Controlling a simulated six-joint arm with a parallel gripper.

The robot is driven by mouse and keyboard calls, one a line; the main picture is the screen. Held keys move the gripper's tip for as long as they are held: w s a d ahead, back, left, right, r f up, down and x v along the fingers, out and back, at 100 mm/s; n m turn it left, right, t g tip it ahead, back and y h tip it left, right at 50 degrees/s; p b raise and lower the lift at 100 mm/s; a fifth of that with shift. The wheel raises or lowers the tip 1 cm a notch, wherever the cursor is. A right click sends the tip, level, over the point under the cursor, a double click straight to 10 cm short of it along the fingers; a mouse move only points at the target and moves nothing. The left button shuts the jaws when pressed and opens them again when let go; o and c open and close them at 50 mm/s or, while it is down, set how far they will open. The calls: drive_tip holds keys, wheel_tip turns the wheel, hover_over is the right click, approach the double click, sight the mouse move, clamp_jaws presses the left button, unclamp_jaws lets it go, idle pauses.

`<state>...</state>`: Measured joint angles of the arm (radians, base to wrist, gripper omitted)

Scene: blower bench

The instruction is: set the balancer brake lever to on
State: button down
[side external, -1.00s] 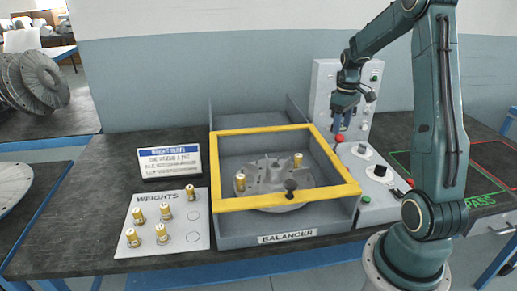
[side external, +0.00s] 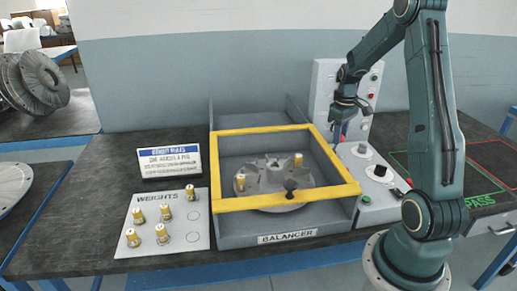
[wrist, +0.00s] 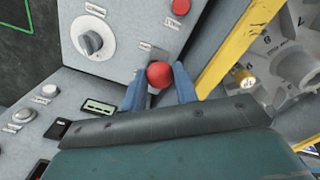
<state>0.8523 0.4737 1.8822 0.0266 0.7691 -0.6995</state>
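The brake lever appears to be the one with a red ball knob (wrist: 159,74), standing at a small slotted plate on the grey control panel (wrist: 130,20) beside the balancer. My gripper (wrist: 161,78) has its two blue fingers apart, one on each side of the red knob. I cannot tell whether they touch it. In the side view my gripper (side external: 339,132) points down at the panel, and its fingers mostly hide the red knob. The lever's shaft and the writing on its label cannot be made out.
A grey dial (wrist: 92,42) and a red button (wrist: 181,6) sit near the lever. The balancer's yellow frame (side external: 285,202) stands close on the left in the side view. An upright panel (side external: 325,85) rises behind. Weights (side external: 163,233) stand on a board at the left.

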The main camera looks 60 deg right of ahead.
drive_tip(key=shift+w+d+r, duration=0.1)
drive_tip(key=shift+w+d, duration=0.05)
idle(0.3)
drive_tip(key=shift+w+d+r+g+y, duration=0.15)
drive_tip(key=shift+w+d+g+y, duration=0.7)
drive_tip(key=shift+g+y, duration=0.2)
drive_tip(key=shift+w+d+f, duration=0.25)
drive_tip(key=shift+w+d, duration=0.65)
drive_tip(key=shift+d, duration=0.05)
drive_tip(key=shift+w+d+f, duration=0.25)
drive_tip(key=shift+w+d, duration=0.6)
drive_tip(key=shift+d, duration=0.05)
drive_tip(key=c, duration=1.1)
unclamp_jaws()
drive_tip(key=shift+f, duration=0.1)
drive_tip(key=shift+s+a, duration=0.1)
drive_tip(key=shift+a, duration=0.1)
